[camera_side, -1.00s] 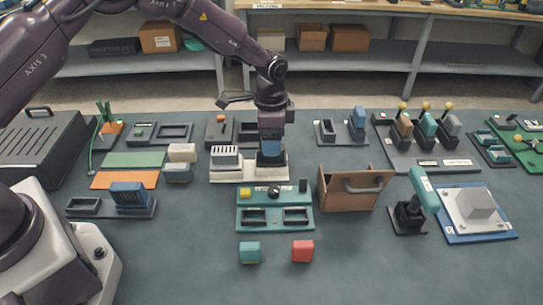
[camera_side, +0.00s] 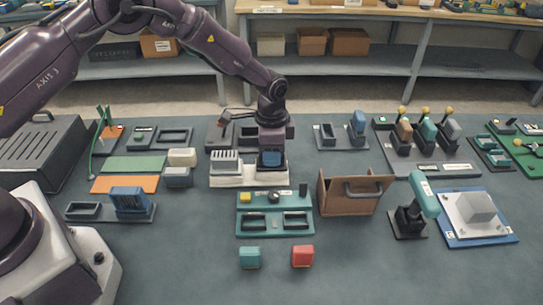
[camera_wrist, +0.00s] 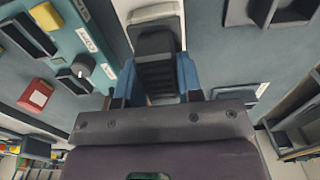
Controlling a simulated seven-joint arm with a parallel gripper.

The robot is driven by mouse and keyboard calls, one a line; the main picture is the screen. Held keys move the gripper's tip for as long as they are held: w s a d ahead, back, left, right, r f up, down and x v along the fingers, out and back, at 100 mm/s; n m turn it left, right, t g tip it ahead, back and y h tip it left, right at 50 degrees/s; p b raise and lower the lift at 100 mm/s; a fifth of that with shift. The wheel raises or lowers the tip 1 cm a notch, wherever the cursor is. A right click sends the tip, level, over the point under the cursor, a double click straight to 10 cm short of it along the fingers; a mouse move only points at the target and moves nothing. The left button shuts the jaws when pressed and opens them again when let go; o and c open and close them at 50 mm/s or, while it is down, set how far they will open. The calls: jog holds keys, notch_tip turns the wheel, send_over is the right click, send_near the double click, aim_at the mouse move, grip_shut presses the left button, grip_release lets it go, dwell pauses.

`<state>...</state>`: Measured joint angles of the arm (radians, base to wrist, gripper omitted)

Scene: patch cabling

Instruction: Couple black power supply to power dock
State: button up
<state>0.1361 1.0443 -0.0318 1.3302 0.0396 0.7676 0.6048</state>
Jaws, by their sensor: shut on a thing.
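The black power supply (camera_wrist: 156,68) is a dark ribbed block in the wrist view. My gripper (camera_wrist: 156,82) is shut on it, with a blue finger along each side. In the side view, my gripper (camera_side: 271,160) points down over the right part of a pale base (camera_side: 235,181), which looks like the power dock. A ribbed white block (camera_side: 225,160) stands on the base's left part. My fingers hide the supply from the side, so I cannot tell whether it is fully seated.
A teal panel (camera_side: 274,206) with a knob and two slots lies just in front. A brown open box (camera_side: 350,192) with a handle stands to the right. Teal (camera_side: 249,257) and red (camera_side: 302,256) blocks lie near the front. The table front is mostly clear.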

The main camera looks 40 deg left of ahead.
jog(key=shift+r, duration=0.45)
notch_tip(320, 180, up, 2)
jog(key=shift+r, duration=0.25)
jog(key=s+a+r, duration=0.2)
jog(key=s+r, duration=0.8)
jog(key=s, duration=0.3)
jog(key=w+a+f, duration=0.2)
jog(key=w+a, duration=0.3)
jog(key=w, duration=0.4)
jog(key=w+a+f, duration=0.2)
jog(key=w+a, duration=0.3)
jog(key=w, duration=0.5)
jog(key=shift+a+f, duration=0.2)
jog(key=shift+f, duration=0.1)
